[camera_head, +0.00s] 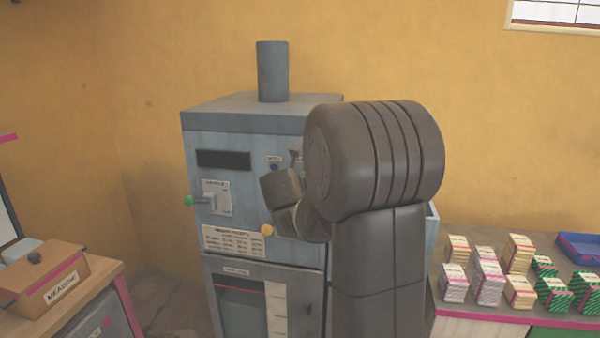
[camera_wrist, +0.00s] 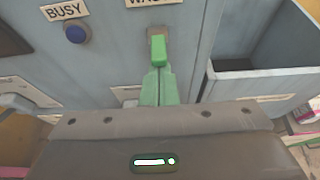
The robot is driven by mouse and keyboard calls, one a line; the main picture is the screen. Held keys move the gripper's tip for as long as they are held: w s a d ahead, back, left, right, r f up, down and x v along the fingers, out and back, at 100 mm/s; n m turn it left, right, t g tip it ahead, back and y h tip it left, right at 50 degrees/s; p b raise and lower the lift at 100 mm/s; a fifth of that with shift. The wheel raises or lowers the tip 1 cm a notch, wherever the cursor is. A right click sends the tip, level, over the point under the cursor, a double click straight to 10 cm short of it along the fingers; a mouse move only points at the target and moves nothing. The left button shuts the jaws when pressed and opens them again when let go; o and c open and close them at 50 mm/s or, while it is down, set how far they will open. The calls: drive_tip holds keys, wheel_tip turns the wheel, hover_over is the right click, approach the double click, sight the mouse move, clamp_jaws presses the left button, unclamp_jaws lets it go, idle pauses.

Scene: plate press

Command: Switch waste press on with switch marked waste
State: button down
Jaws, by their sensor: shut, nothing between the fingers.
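The press (camera_head: 230,145) is a blue-grey cabinet with a pipe on top. In the wrist view, a partly cut-off label (camera_wrist: 152,3) reading "WAS…" stands above a small tan switch mount (camera_wrist: 155,34). My gripper (camera_wrist: 158,70) is shut, its narrow green fingers pointing at the panel just below this mount. A brighter green piece (camera_wrist: 160,52) lies in line with the fingers over the mount; I cannot tell whether it is the switch lever or a fingertip, nor whether they touch. In the head view my arm hides much of the press's right side.
A blue round lamp (camera_wrist: 77,33) marked "BUSY" (camera_wrist: 65,10) is left of the switch. An open grey bin (camera_wrist: 260,75) juts out on the right. A green-knobbed lever (camera_head: 189,201) and a yellow knob (camera_head: 267,230) stick out from the press front. Small boxes (camera_head: 489,280) stand on the right bench.

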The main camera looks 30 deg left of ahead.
drive_tip(key=shift+r+p, duration=0.45)
drive_tip(key=shift+p, duration=0.2)
drive_tip(key=shift+f, duration=0.2)
drive_tip(key=shift+r, duration=0.1)
drive_tip(key=shift+r+p, duration=0.5)
drive_tip(key=shift+r, duration=0.25)
drive_tip(key=shift+r, duration=0.1)
drive_tip(key=shift+r, duration=0.1)
